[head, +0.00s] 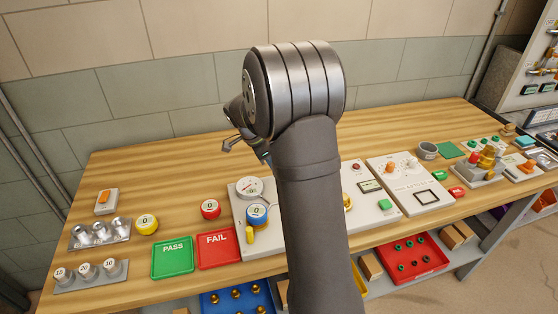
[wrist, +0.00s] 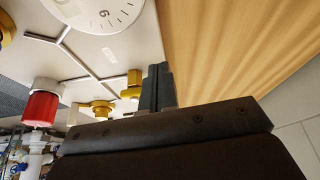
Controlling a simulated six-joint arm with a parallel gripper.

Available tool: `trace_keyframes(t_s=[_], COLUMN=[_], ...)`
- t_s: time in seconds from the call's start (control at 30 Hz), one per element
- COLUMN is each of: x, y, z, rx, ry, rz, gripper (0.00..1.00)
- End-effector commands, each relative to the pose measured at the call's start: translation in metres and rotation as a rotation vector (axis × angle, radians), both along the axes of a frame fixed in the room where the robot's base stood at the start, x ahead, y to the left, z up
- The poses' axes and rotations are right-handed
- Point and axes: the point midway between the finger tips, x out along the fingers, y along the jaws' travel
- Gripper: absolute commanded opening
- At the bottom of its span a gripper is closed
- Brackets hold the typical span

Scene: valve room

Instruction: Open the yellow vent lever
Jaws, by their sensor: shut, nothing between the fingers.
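A small yellow lever (head: 250,235) shows in the head view on the front left of a pale panel (head: 243,216), beside a blue round piece marked 0 (head: 257,212). I take it for the vent lever; its exact position is hard to read. My gripper (head: 229,145) is above the bench, behind and left of the panel's gauge (head: 249,187), apart from the lever. In the wrist view my gripper (wrist: 157,85) is shut and empty. Yellow fittings (wrist: 133,82) on a pale panel show beside the fingers; which of them is the lever I cannot tell. My arm hides the panel's middle.
A yellow piece (head: 147,224) and red piece (head: 210,208), both marked 0, stand nearby. Another panel (head: 405,190) is at right. The bench behind is clear.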

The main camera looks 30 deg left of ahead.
Motion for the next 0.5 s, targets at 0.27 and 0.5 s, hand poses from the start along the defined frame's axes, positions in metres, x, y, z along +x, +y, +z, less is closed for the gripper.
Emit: trace_keyframes(t_s=[0.27, 0.5], x=[-0.022, -0.032], y=[0.023, 0.031], z=[0.052, 0.085], rx=[0.004, 0.001], ry=[-0.003, -0.001], rz=[0.002, 0.002], gripper=[0.0, 0.0])
